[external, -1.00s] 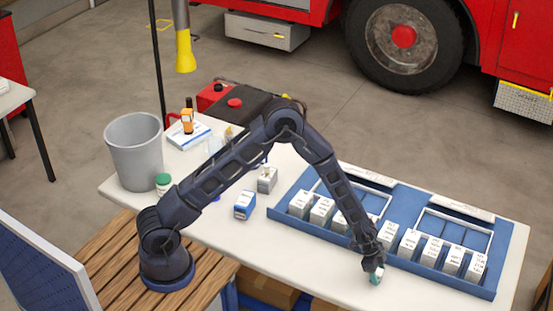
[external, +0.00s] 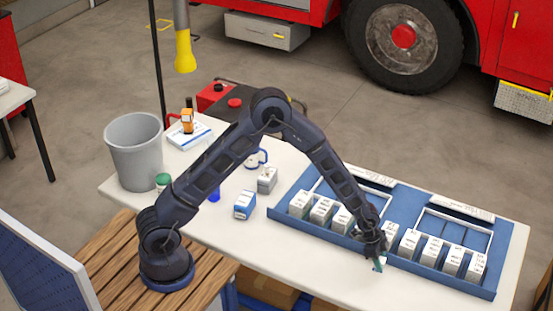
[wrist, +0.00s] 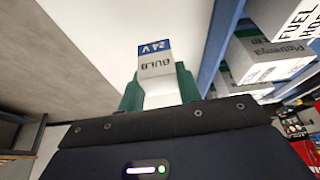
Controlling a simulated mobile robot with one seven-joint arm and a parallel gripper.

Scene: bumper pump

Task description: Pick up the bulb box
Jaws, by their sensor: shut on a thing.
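The bulb box (wrist: 155,62), white-grey with a blue end marked "24 V" and the word "BULB", is between the green fingers of my gripper (wrist: 158,80) in the wrist view. My gripper is shut on it, and the fingers cover its sides. In the external view my gripper (external: 378,263) is at the front edge of the blue tray, over the near part of the table. There the box is mostly hidden by the gripper and too small to make out clearly.
The blue tray (external: 281,213) holds a row of white boxes on both sides of my gripper. A blue-and-white box (external: 244,206) and a grey-white box (external: 267,180) stand left of the tray. A grey bin (external: 134,155) stands at the table's left end.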

